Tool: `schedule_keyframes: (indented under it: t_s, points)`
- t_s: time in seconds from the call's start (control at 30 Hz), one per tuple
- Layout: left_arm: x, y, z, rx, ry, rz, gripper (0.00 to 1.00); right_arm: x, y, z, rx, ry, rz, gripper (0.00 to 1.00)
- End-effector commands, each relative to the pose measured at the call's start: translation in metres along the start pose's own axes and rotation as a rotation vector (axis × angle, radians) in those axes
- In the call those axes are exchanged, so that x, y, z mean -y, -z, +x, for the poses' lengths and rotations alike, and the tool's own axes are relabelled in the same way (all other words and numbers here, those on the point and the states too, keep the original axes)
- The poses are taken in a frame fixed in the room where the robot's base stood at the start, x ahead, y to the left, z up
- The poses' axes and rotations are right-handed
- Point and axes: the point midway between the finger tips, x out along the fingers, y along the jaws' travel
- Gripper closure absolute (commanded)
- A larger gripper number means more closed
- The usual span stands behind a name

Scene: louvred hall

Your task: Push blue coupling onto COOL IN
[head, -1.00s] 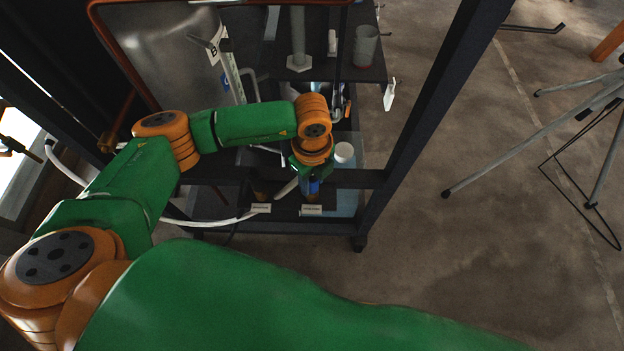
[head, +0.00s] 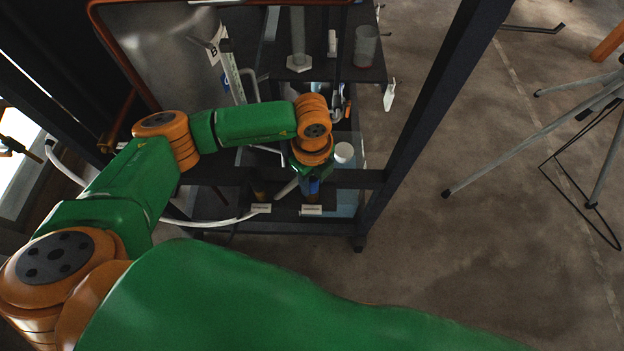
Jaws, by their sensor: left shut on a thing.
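My left arm reaches in from the left, and its gripper (head: 310,180) points down at the lower front of the rack. It is shut on the blue coupling (head: 312,188), of which only a small blue part shows just above a white label plate (head: 311,210). My right gripper is out of view.
A white hose (head: 215,222) runs from the left toward the label plates. A white-capped container (head: 344,152) stands right of the gripper. A dark rack post (head: 425,110) rises close on the right. A tripod (head: 540,120) stands on open floor farther right.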

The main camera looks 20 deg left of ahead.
Motion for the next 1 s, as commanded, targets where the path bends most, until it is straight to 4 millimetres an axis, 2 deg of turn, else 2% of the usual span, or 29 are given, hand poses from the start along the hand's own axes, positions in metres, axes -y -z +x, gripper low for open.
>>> schedule_keyframes:
  t_s: [0.8,0.87,1.0]
  points:
    - [0.0,0.0,-0.007,0.0,0.0,0.0,1.0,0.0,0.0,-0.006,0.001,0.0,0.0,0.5]
    - [0.0,0.0,-0.01,0.0,0.0,0.0,1.0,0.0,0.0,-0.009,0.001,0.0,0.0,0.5]
    - [0.0,0.0,-0.03,0.0,0.0,0.0,1.0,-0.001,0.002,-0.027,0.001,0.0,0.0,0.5]
